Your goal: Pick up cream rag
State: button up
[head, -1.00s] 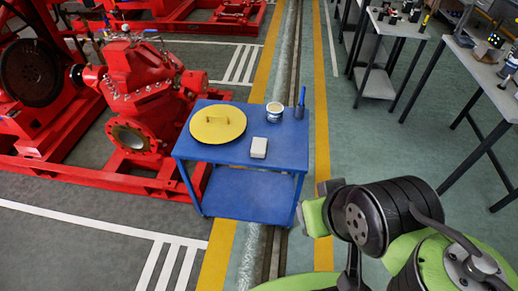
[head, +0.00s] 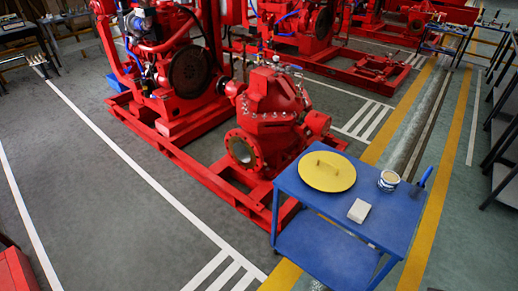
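A small cream block-shaped item, which looks like the folded cream rag (head: 359,211), lies on the top of the blue cart (head: 384,231), near its front edge. A round yellow lid with a handle (head: 327,172) lies to its left. A white cup or tin (head: 389,180) stands to its upper right, and a blue-handled tool (head: 423,180) stands at the cart's right edge. My gripper is not in view.
A red pump (head: 268,118) on a red base frame stands left of and behind the cart. Open grey floor (head: 90,190) with white lines fills the left. Dark-legged benches stand at the right edge.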

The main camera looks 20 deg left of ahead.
aim_at(360, 209)
jog(key=i+u, duration=0.25)
jog(key=u, duration=0.15)
jog(key=i+l+u, duration=0.1)
jog(key=i+u, duration=0.15)
jog(key=u, duration=0.15)
jog(key=i+l+u, duration=0.15)
jog(key=u, duration=0.2)
jog(key=i+l+u, duration=0.25)
jog(key=u, duration=0.15)
